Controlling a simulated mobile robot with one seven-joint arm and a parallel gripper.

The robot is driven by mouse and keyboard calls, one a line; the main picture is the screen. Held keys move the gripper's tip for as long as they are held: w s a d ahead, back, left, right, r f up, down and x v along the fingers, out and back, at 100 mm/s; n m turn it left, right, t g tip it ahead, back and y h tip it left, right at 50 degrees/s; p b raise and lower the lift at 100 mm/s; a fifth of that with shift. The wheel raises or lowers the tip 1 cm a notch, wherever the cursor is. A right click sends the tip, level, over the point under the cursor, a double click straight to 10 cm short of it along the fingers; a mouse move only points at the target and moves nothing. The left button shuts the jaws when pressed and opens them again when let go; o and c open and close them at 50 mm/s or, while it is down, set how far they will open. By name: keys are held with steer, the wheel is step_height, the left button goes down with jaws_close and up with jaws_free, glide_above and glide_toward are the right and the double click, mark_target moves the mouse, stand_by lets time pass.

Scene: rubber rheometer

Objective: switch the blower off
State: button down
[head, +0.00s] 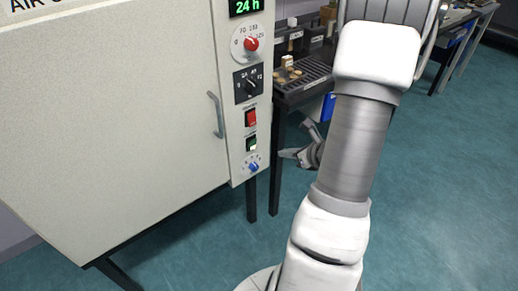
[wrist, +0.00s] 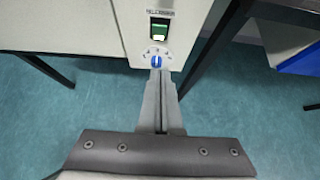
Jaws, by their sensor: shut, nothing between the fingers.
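The control panel on the oven's right edge carries a green rocker switch (head: 251,143), with a small label above it that looks like "BLOWER". In the wrist view the green rocker (wrist: 160,31) sits in a dark frame, its lower part brighter. Just below it is a blue knob (head: 253,166) with a printed scale; it also shows in the wrist view (wrist: 156,61). My gripper (wrist: 162,75) is shut and empty, its fingertips just below the blue knob in the picture. Contact cannot be told. In the head view my gripper (head: 284,154) is right of the panel.
Above the green rocker are a red rocker (head: 251,118), a black rotary switch (head: 248,85), a red knob (head: 251,44) and a green "24 h" display (head: 246,7). The oven door handle (head: 215,114) juts out at left. A bench with a tray (head: 310,78) stands behind.

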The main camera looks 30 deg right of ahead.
stand_by(0.3)
steer(key=b, duration=0.3)
glide_toward(254, 144)
steer(key=w+f, duration=0.3)
steer(key=f, duration=0.1)
steer(key=shift+w+a, duration=0.2)
steer(key=shift+w, duration=0.65)
steer(key=shift+r, duration=0.1)
